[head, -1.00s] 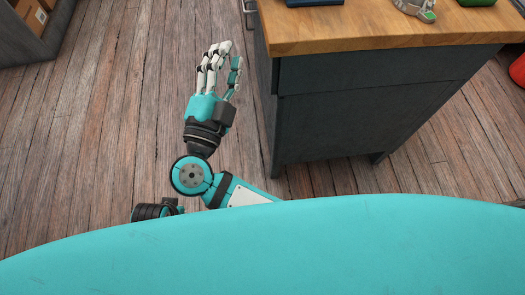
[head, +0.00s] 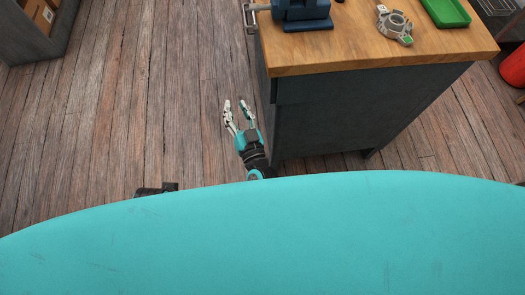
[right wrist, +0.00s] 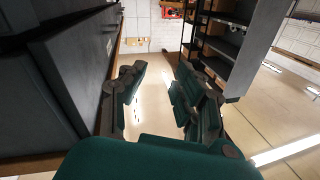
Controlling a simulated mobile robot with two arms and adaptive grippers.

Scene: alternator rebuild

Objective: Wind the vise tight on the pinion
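The blue vise (head: 303,12) stands on the wooden bench top at the top edge of the head view, partly cut off. Its grey handle (head: 250,16) sticks out past the bench's left edge. The pinion cannot be made out. My right gripper (head: 236,104) is beside the bench's left side, lower in the picture than the vise and apart from it. My left gripper is not in view.
The bench top (head: 375,48) also holds a grey metal housing (head: 394,24) and a green tray (head: 446,12). The dark bench cabinet (head: 345,115) stands close to the right of my right gripper. Wooden floor to the left is free. A shelf with boxes (head: 38,15) is at the top left.

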